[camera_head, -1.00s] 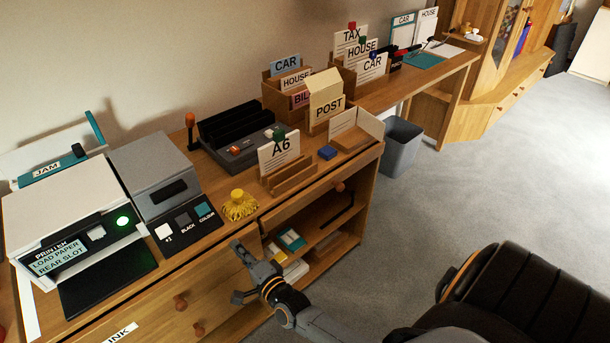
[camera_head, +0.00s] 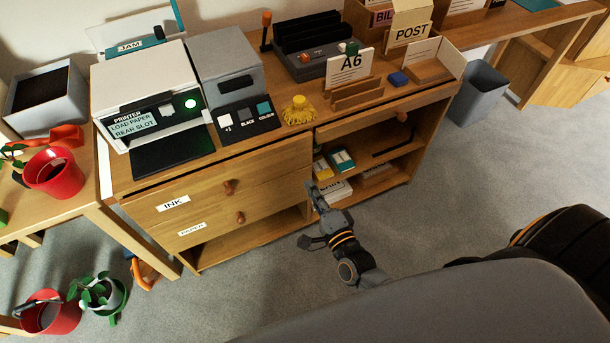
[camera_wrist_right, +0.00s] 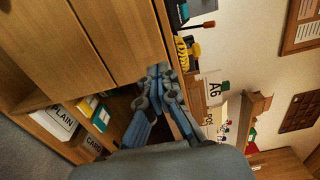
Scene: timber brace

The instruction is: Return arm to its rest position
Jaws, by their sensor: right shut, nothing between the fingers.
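My right gripper (camera_head: 318,213) is in front of the wooden cabinet (camera_head: 262,232), near the line between its drawers and its open shelves. It is shut and empty. Its arm reaches up from the lower middle of the head view. In the right wrist view, the dark fingers of the gripper (camera_wrist_right: 157,88) show in front of the shelf opening, with nothing between them. I cannot tell the exact gap to the cabinet front. My left gripper is not in view.
A grey bin (camera_head: 479,92) stands to the right. Red pots (camera_head: 54,174) are at left. Grey floor (camera_head: 445,205) is open right of the cabinet.

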